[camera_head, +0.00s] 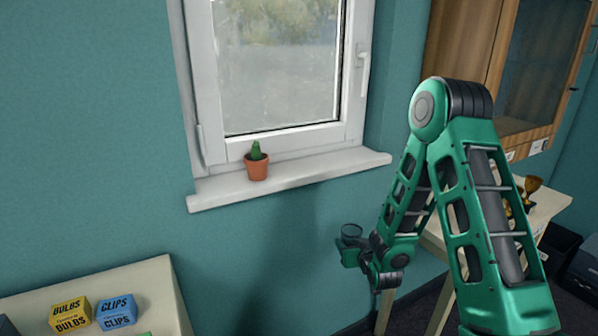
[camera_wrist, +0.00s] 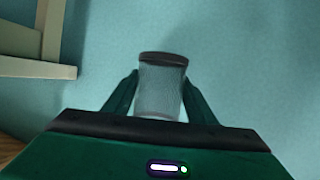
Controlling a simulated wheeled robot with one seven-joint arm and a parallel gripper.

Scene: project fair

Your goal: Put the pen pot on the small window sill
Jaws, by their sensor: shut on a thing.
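The pen pot (camera_wrist: 161,90) is a grey mesh cylinder with a dark rim, seen in the wrist view between the two fingers of my gripper (camera_wrist: 160,98). My gripper is shut on it. The small window sill (camera_head: 320,168) is a white ledge under the window. The pot is apart from it. No pens can be made out in the pot.
A small cactus in a terracotta pot (camera_head: 257,166) stands on the sill's left part; the sill's right part is clear. A cream table (camera_head: 140,276) at lower left holds a yellow box (camera_head: 70,315) and a blue box (camera_head: 116,311). A gold trophy (camera_head: 532,186) stands on a table at right.

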